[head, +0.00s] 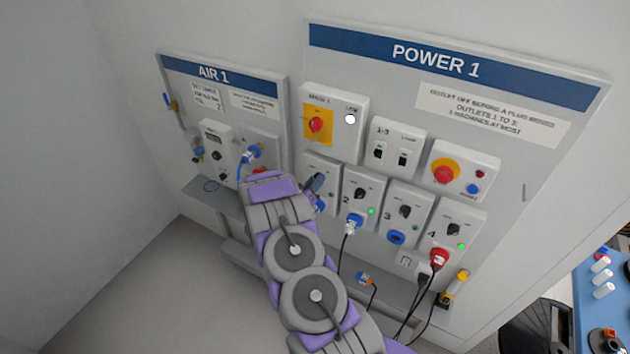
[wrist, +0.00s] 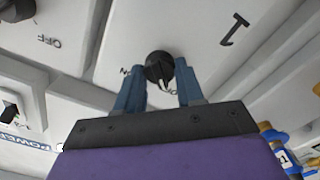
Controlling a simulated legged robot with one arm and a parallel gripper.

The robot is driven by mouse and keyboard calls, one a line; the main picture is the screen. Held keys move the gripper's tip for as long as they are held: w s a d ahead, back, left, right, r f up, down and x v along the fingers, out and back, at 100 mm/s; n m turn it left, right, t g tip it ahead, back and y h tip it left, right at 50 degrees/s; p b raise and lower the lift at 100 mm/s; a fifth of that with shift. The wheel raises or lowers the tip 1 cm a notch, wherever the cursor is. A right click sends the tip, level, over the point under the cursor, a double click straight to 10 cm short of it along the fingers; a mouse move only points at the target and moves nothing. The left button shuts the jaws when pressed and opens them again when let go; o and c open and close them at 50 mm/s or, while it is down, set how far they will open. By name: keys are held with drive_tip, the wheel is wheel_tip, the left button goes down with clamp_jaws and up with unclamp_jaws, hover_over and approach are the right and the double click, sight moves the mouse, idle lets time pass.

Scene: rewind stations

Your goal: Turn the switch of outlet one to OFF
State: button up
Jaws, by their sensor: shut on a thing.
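The outlet one box (head: 322,166) is on the POWER 1 panel, left of outlet 2, partly covered by my arm. In the wrist view its white face (wrist: 205,45) shows upside down with a large "1". Its switch (wrist: 158,65) is a black round knob with a pale pointer mark. My gripper (wrist: 160,80) has its two blue fingers on either side of the knob and is shut on it. The small lettering beside the knob is partly hidden, so I cannot tell which setting the pointer marks. In the head view my gripper (head: 316,184) hides the knob.
Outlets 2 (head: 361,193), 3 (head: 404,212) and 4 (head: 455,229) sit to the right, with plugs and cables at 2 and 4. The yellow-backed red switch (head: 316,125) is above. The AIR 1 panel (head: 265,95) is left.

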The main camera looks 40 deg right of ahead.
drive_tip(key=shift+a+f, duration=0.1)
idle(0.3)
drive_tip(key=o, duration=0.9)
drive_tip(key=shift+w, duration=0.15)
drive_tip(key=shift+o, duration=0.7)
drive_tip(key=b+v, duration=0.1)
drive_tip(key=v, duration=1.6)
drive_tip(key=shift+a+b, duration=0.3)
drive_tip(key=shift+b, duration=0.1)
